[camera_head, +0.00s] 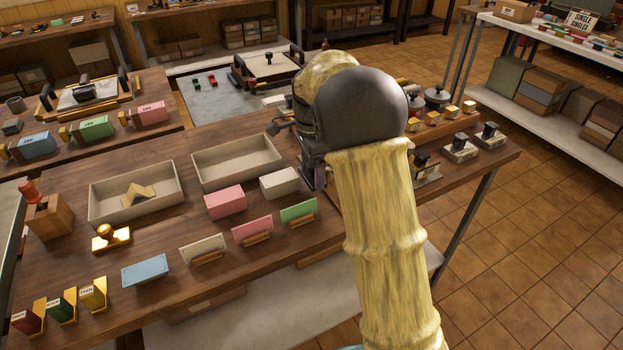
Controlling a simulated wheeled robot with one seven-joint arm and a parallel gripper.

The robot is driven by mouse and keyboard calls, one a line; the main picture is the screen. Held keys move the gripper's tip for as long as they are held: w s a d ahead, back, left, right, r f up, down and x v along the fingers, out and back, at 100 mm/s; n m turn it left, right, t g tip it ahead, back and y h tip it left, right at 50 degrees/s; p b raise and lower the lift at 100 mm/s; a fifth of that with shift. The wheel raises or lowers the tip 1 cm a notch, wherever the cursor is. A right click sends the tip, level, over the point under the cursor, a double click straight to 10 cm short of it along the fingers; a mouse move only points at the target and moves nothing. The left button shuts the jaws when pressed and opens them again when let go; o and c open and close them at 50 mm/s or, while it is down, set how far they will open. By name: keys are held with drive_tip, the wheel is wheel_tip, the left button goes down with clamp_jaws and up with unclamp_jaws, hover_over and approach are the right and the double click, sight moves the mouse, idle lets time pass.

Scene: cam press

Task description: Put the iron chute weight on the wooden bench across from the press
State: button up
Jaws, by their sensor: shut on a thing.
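My gripper (314,181) points down over the near wooden bench (120,262), right of the two beige trays and next to a white block. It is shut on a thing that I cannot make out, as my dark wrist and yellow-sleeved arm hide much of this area. I cannot identify the iron chute weight in this view. I cannot tell for sure which thing is the press; a flat framed unit with a dark knob (268,62) stands on the grey-topped table behind.
The near bench holds beige trays (237,160), a pink block (225,202), coloured card holders, a blue slab (146,270) and stamps. Black-knobbed blocks (460,147) stand at its right end. Another wooden bench (160,82) is behind left. Tiled floor (545,200) is open at right.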

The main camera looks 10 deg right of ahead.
sight(312, 179)
drive_tip(key=shift+f, duration=1.8)
drive_tip(key=shift+f, duration=0.1)
drive_tip(key=o, duration=1.2)
drive_tip(key=r, duration=0.4)
drive_tip(key=r+p, duration=0.1)
drive_tip(key=r, duration=0.7)
drive_tip(key=shift+w+r, duration=0.1)
drive_tip(key=shift+w, duration=0.15)
